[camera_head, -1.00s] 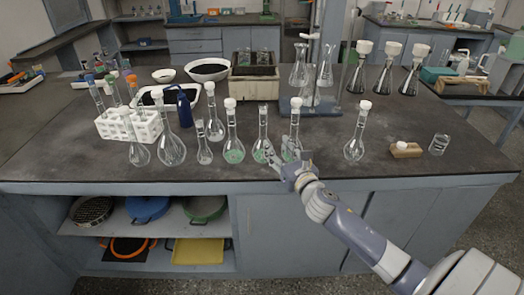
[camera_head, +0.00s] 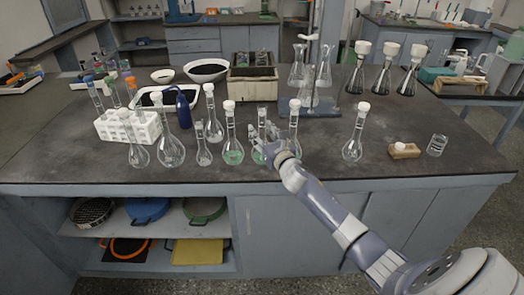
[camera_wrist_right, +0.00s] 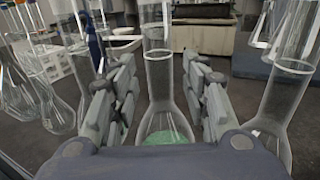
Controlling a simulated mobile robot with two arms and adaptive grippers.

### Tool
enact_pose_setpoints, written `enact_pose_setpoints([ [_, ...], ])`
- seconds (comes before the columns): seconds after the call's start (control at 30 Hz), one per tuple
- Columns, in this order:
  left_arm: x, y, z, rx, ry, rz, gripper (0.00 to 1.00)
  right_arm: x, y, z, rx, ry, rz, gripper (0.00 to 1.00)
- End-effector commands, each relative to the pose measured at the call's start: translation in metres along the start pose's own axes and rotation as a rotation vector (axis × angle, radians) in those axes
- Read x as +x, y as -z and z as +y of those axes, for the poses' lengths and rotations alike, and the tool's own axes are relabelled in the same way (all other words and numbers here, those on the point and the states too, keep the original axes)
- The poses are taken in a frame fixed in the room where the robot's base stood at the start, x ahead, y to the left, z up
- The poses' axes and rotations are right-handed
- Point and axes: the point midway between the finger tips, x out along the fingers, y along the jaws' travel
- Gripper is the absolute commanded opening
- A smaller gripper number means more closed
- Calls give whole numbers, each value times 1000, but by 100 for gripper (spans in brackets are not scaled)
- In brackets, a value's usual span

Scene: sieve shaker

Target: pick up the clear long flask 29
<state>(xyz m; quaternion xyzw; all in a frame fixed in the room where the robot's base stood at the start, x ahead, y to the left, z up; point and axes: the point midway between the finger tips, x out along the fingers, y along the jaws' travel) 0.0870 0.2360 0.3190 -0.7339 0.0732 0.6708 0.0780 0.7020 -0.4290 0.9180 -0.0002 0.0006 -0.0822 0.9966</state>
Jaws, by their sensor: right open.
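Several clear long-necked flasks stand along the front of the dark bench; I can read no number 29 on any. My right gripper (camera_head: 266,135) is at one in the middle of the row, hiding most of it in the head view. In the right wrist view, this clear long flask (camera_wrist_right: 158,80) stands upright between the two open fingers (camera_wrist_right: 158,95), with green at its bottom. There is a gap on each side of its neck. My left gripper is not in view.
A green-bottomed flask (camera_head: 232,140) stands close on the left and a white-capped flask (camera_head: 294,122) close on the right. Bench is clear right of the white-capped flask, before another flask (camera_head: 353,140).

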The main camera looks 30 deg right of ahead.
Motion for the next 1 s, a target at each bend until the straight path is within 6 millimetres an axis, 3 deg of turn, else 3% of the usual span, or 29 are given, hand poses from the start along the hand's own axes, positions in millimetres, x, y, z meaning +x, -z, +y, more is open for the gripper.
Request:
enact_pose_setpoints([
  [0.27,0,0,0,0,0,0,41,2,0,0,0,0,0,40],
  [0.43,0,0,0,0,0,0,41,2,0,0,0,0,0,2],
  [0.47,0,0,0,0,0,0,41,2,0,0,0,0,0,0],
  [1.0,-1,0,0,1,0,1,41,2,-6,-1,-2,0,-3,0],
])
